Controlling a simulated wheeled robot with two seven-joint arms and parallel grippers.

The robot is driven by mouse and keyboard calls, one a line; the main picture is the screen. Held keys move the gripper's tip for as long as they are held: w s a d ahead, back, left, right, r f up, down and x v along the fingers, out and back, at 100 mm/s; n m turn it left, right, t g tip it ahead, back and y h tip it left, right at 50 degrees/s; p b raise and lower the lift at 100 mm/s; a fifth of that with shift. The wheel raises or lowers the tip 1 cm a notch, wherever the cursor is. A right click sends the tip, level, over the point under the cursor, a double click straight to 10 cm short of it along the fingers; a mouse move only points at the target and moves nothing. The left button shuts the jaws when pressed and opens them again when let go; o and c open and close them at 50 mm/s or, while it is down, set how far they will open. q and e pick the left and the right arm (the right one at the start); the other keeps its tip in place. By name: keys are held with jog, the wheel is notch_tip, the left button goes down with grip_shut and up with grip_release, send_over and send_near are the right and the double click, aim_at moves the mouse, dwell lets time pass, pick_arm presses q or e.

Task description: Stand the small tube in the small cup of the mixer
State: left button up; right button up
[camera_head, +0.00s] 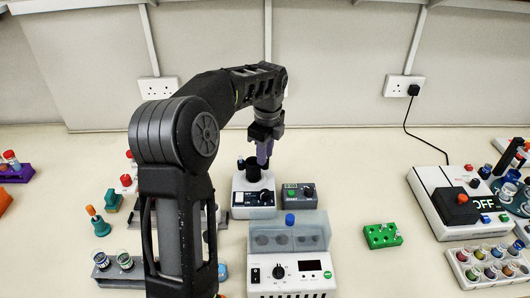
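The mixer (241,203) is a small white unit with a dark round cup (253,175) on top and a dark knob panel in front. My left arm reaches over the bench, and my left gripper (264,155) points down just above and slightly right of that cup. Its lower end looks purple; I cannot tell whether this is the fingers or something between them. A small dark-blue-topped item (241,163) shows at the cup's left side. I cannot identify the small tube with certainty. My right gripper is not in view.
A dark control box (299,196) sits against the mixer's right side. A white bath unit (290,273) stands in front. A green rack (382,236) lies to the right, with a large white device (450,205) beyond it.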

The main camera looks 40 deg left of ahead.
pick_arm(q)
jog(key=shift+o, duration=0.7)
jog(key=shift+r, duration=0.1)
notch_tip(320, 180, up, 8)
jog(key=b, duration=0.1)
jog(key=shift+s+d+f, duration=0.2)
jog(key=shift+s+d, duration=0.1)
jog(key=shift+d, duration=0.15)
dwell(0.4)
